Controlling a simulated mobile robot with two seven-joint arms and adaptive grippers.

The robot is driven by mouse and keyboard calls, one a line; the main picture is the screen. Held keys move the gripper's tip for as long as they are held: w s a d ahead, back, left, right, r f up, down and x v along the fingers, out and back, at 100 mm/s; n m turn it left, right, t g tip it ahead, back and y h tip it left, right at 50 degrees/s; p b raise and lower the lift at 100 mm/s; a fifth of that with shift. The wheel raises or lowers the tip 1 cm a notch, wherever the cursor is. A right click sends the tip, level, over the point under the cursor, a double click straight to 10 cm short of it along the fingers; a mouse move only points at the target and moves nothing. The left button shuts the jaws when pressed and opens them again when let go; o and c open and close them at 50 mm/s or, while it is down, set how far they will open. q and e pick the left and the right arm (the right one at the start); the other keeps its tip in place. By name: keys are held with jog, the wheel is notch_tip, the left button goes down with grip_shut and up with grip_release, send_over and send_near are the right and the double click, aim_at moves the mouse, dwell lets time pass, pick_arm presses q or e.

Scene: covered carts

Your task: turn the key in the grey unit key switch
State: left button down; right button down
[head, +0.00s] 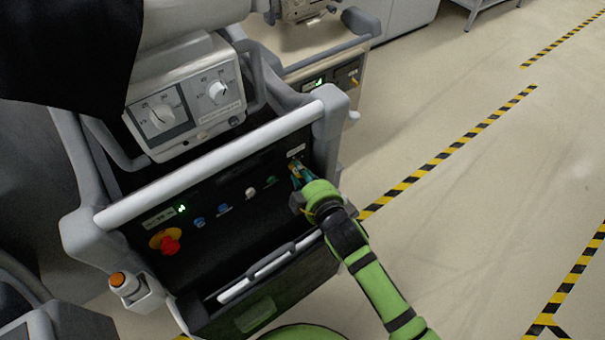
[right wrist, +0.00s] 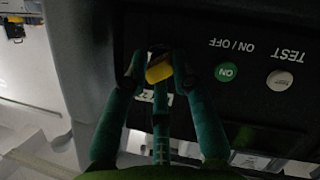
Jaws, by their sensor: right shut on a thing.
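The grey unit (head: 215,170) is a cart with a dark front panel and a pale grey rail, left of centre in the head view. Its key switch is at the right end of the panel, mostly hidden by my right gripper (head: 298,172). In the right wrist view my right gripper (right wrist: 158,72) has its fingers on both sides of a yellow key (right wrist: 160,68) and is shut on it. The panel appears upside down there. How far the key is turned cannot be told. My left gripper is not in view.
The panel carries a red emergency button (head: 169,245) on yellow, a green ON/OFF button (right wrist: 226,72) and a white TEST button (right wrist: 279,80). A beige unit (head: 335,68) stands behind. An orange-topped button box (head: 128,288) is at lower left. The floor at right is clear.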

jog(key=shift+f, duration=0.1)
jog(key=shift+f+n+t+h+b, duration=0.15)
jog(key=shift+n+t+h+b, duration=0.2)
jog(key=shift+n+b, duration=0.3)
jog(key=shift+n, duration=0.25)
